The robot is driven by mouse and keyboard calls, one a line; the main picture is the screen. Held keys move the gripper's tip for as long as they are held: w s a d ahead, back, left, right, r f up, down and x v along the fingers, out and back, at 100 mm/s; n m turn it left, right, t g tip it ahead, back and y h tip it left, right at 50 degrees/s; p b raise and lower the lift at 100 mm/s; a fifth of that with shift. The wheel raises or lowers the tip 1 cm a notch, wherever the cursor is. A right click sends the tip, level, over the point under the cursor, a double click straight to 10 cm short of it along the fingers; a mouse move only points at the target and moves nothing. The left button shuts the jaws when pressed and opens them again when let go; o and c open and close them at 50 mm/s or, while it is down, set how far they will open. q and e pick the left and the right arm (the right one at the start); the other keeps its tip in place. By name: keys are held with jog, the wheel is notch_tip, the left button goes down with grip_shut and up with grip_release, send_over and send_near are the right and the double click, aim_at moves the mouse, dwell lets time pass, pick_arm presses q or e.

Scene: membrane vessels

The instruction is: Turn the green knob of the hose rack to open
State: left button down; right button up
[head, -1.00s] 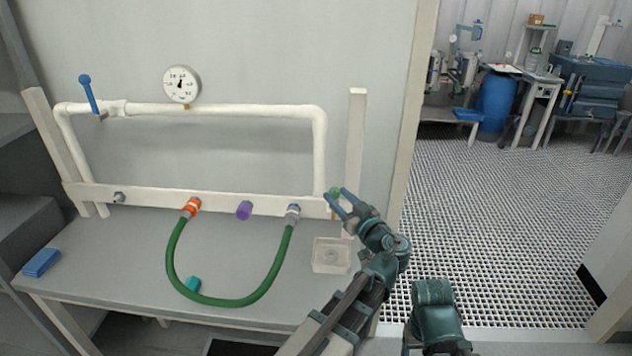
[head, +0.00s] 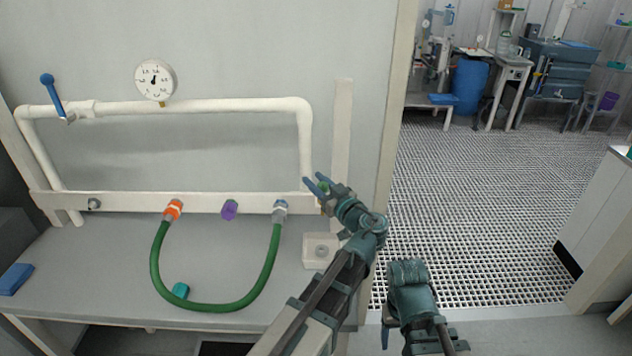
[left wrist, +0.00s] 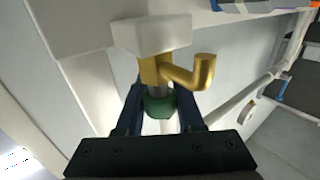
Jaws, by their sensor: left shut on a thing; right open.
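The green knob (head: 323,187) is at the right end of the hose rack's white rail (head: 150,203). My left gripper (head: 316,184) is shut on it, a blue finger on each side. In the left wrist view the green knob (left wrist: 159,104) lies between the two fingers, on a brass valve (left wrist: 170,68) with a bent spout, below a white block. My right gripper (head: 418,340) is at the lower middle right of the head view, away from the rack, with its fingers apart and nothing seen between them.
A green hose (head: 215,305) hangs in a loop between an orange fitting (head: 173,209) and a grey fitting (head: 280,211). A purple cap (head: 229,210), a gauge (head: 155,79) and a blue lever (head: 52,95) are on the rack. A small white box (head: 320,251) sits under the knob.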

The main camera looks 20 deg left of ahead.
pick_arm(q)
jog(key=shift+g, duration=0.3)
jog(key=shift+a+n+g+y, duration=0.1)
jog(key=shift+n+g+y, duration=0.9)
jog(key=shift+n+g, duration=0.1)
jog(key=shift+s+a+n+g+y, duration=0.1)
jog(key=shift+s+n+g+y, duration=0.25)
jog(key=shift+n+g, duration=1.05)
jog(key=shift+s+a+n+g+y, duration=0.1)
jog(key=shift+s+n+g+y, duration=0.5)
jog(key=shift+g, duration=1.35)
jog(key=shift+s+a+n+g+y, duration=0.1)
jog(key=shift+n+g+y, duration=0.05)
jog(key=shift+n+g, duration=1.35)
jog(key=shift+g, duration=0.35)
jog(key=c, duration=0.8)
grip_release()
